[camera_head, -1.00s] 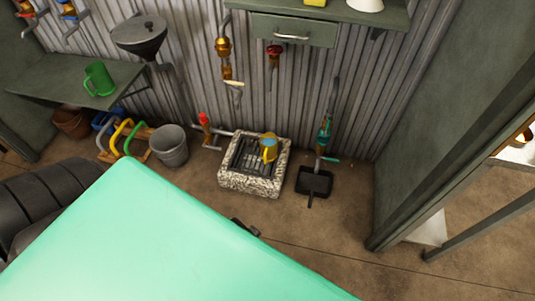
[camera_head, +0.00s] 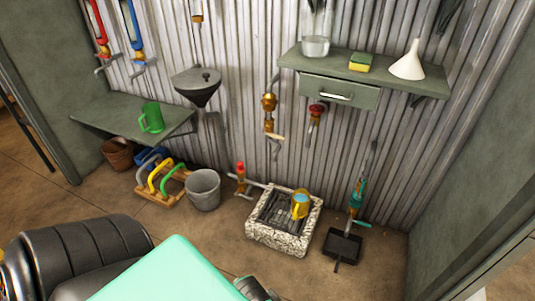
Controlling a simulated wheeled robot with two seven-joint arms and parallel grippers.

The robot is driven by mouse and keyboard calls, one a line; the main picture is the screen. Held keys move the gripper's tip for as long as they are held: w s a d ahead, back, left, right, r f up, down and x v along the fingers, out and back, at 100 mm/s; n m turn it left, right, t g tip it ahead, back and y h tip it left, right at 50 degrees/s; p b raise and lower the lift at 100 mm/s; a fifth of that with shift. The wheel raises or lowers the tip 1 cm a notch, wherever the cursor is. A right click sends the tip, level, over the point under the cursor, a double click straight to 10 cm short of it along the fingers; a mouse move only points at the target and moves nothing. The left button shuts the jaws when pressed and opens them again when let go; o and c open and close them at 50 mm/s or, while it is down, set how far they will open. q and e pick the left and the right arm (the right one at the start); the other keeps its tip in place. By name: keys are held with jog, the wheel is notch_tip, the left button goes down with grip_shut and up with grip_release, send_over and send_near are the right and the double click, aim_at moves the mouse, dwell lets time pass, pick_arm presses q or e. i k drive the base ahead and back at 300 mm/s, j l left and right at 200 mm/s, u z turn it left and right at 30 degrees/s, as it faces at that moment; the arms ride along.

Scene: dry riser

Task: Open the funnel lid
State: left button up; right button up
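A dark grey funnel (camera_head: 201,97) is fixed to the corrugated wall left of centre in the head view. A flat round lid (camera_head: 196,79) with a small knob lies over its mouth and looks shut. A white funnel (camera_head: 408,63) stands upside down on the shelf at the upper right, with no lid visible. Dark links of my arm show at the lower left, well below the wall funnel. Neither gripper can be made out, and nothing touches the funnel or its lid.
A grey bucket (camera_head: 203,190) and a stone drain (camera_head: 290,243) with a yellow watering can (camera_head: 300,205) are on the floor. The shelf (camera_head: 443,85) juts out at right.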

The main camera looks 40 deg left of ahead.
aim_at(199, 78)
jog(key=u, duration=1.85)
jog(key=i+z, duration=0.25)
jog(key=i, duration=0.15)
jog(key=i+j+z, duration=0.1)
jog(key=i+z, duration=0.2)
jog(key=i, duration=0.15)
